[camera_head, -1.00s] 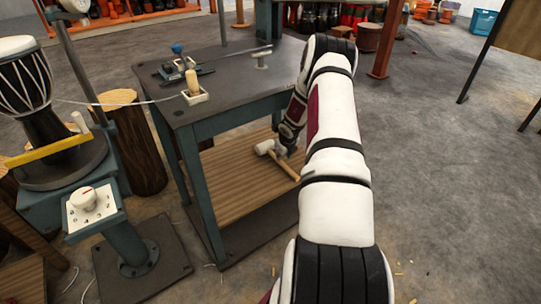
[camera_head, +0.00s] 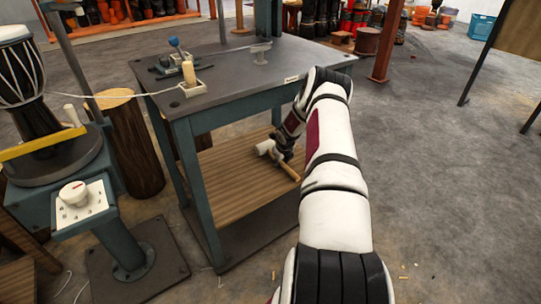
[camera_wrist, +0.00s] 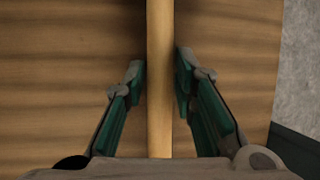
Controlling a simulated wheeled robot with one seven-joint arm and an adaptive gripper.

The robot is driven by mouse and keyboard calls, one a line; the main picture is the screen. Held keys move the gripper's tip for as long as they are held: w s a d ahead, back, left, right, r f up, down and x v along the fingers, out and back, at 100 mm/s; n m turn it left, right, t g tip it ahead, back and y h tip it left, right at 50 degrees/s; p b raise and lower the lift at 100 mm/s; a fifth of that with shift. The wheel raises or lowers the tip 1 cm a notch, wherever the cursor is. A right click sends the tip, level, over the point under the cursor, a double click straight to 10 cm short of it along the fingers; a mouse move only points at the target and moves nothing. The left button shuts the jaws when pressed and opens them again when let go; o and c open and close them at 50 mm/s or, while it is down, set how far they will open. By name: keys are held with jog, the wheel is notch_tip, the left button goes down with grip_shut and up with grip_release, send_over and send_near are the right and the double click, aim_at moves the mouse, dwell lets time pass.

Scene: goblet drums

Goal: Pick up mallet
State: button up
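The mallet lies on the slatted wooden lower shelf (camera_head: 235,185) of the workbench. Its pale head (camera_head: 264,147) and wooden handle (camera_head: 289,172) show in the head view, partly covered by my gripper (camera_head: 284,155). In the wrist view the handle (camera_wrist: 160,120) runs straight up the picture between the two green-sided fingers of my gripper (camera_wrist: 160,68). The fingers are apart, with a narrow gap on each side of the handle. The mallet head is outside the wrist view.
The dark bench top (camera_head: 235,68) lies above the shelf, with a blue-knobbed tool (camera_head: 175,50) and a candle-like post (camera_head: 189,74) on it. A teal bench leg (camera_head: 200,190) stands left of the mallet. A drum stand (camera_head: 60,165) is farther left. Open floor (camera_head: 440,160) lies right.

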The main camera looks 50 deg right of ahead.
grip_shut()
jog(key=shift+r, duration=0.1)
jog(key=shift+r, duration=0.1)
